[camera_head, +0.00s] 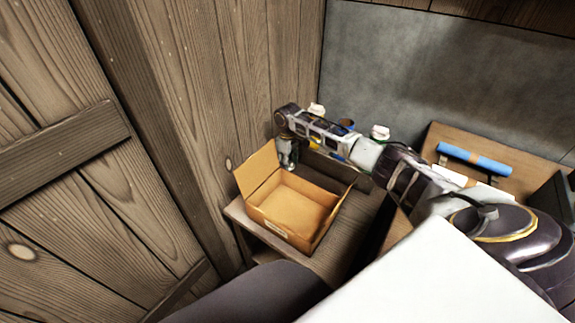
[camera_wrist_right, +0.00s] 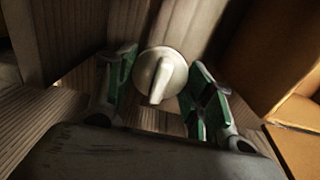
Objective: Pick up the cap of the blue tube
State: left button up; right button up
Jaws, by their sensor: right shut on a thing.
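My right gripper (camera_head: 287,163) is beside the back left of the open cardboard box, its fingers pointing down. The cap cannot be made out in the head view. A blue tube (camera_head: 475,158) lies on its side at the right, on a brown surface; its end details are too small to tell. My left gripper is not in view.
The open cardboard box (camera_head: 278,229) stands on a wooden table (camera_head: 330,262) near the plank wall. Its inside looks empty. Small white-topped items (camera_head: 380,132) show behind my right arm, partly hidden by it. A grey wall panel (camera_head: 430,65) is behind.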

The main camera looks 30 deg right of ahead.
notch_tip(320, 180, up, 6)
jog(key=shift+r+p, duration=0.1)
jog(key=shift+p, duration=0.65)
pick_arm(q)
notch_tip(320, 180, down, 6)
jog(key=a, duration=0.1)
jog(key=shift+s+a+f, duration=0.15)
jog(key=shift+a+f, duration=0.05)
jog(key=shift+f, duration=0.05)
pick_arm(e)
jog(key=shift+r, duration=1)
pick_arm(q)
jog(key=shift+p, duration=0.4)
pick_arm(e)
jog(key=shift+r, duration=0.15)
